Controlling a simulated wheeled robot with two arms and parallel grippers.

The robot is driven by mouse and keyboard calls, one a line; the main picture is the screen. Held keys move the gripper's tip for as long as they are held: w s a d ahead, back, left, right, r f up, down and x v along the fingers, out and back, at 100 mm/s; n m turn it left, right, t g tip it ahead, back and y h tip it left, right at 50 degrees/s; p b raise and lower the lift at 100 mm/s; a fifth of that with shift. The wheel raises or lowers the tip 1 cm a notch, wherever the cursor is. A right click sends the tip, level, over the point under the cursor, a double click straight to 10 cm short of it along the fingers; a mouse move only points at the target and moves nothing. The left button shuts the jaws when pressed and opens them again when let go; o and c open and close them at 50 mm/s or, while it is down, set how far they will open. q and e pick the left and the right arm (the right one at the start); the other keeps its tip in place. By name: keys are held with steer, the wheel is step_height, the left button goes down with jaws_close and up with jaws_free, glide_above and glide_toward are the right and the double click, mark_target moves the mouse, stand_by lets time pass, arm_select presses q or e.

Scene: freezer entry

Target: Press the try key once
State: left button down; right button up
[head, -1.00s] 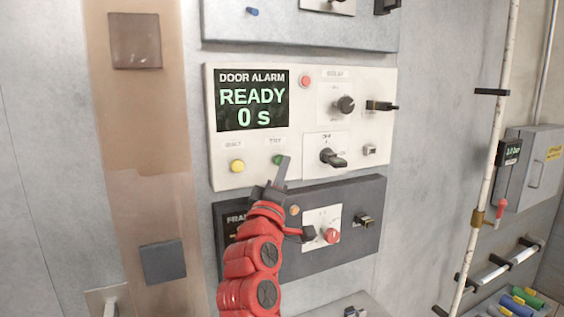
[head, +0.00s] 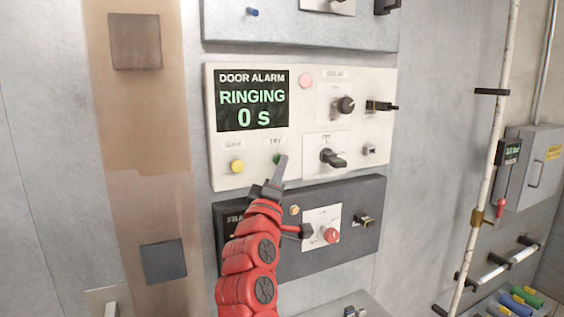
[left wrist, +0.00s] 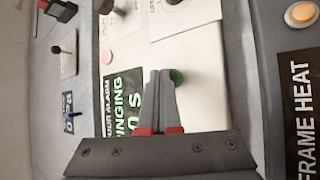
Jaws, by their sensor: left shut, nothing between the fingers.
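The green try key (head: 277,158) sits on the white door alarm panel (head: 225,170), under a "TRY" label. It also shows in the left wrist view (left wrist: 178,76). The panel's display (head: 251,100) reads "DOOR ALARM RINGING 0 s". A pale pink lamp (head: 306,81) is right of the display. My left gripper (head: 283,160) is shut and empty, with its fingertips at the try key and partly covering it. I cannot tell whether they touch it. In the left wrist view the shut fingers (left wrist: 159,75) point at the key's edge. My right gripper is not in view.
A dark knob (head: 345,104) and a rotary switch (head: 332,158) are on the panel's right. A dark frame heat panel (head: 365,200) is below. A white pipe (head: 490,150) stands at the right.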

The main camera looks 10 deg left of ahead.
arm_select(q)
steer(key=shift+s+d, duration=0.1)
steer(key=shift+s, duration=0.05)
steer(key=shift+s+d, duration=0.4)
steer(key=shift+s, duration=0.2)
steer(key=s+d, duration=0.1)
steer(key=s, duration=0.1)
steer(key=s+d, duration=0.2)
stand_by(0.5)
steer(key=shift+f+b, duration=0.1)
steer(key=shift+b, duration=0.2)
